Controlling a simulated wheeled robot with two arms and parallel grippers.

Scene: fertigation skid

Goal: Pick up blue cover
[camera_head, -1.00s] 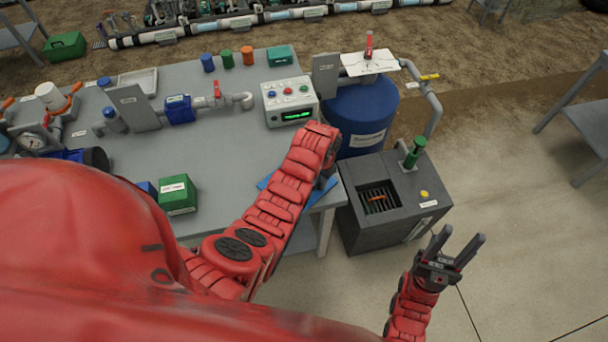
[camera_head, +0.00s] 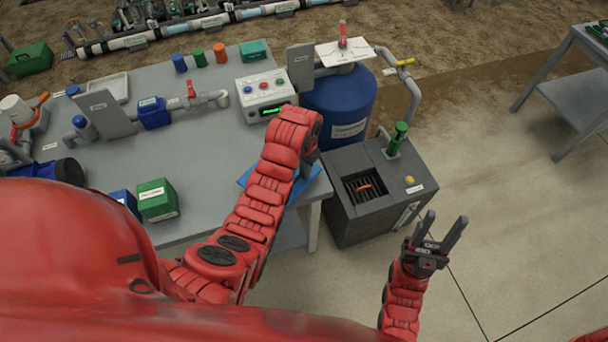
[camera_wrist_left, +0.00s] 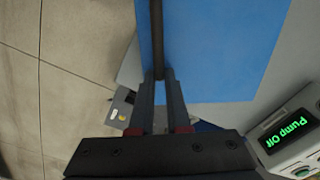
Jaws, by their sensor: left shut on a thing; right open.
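The blue cover (camera_wrist_left: 215,50) is a flat blue panel with a dark bar (camera_wrist_left: 157,35) along it in the left wrist view. In the head view the cover (camera_head: 304,184) shows at the table's front right corner, partly hidden behind my left arm. My left gripper (camera_wrist_left: 161,78) is shut at the end of the dark bar; in the head view its fingers are mostly hidden. I cannot tell whether the cover touches the table. My right gripper (camera_head: 446,218) is open and empty over the floor at right.
A dark grey box (camera_head: 375,195) with a slotted opening and green handle stands right of the table (camera_head: 215,130). A blue tank (camera_head: 340,105) is behind it. A control box (camera_head: 265,95) and green and blue blocks (camera_head: 158,200) are on the table.

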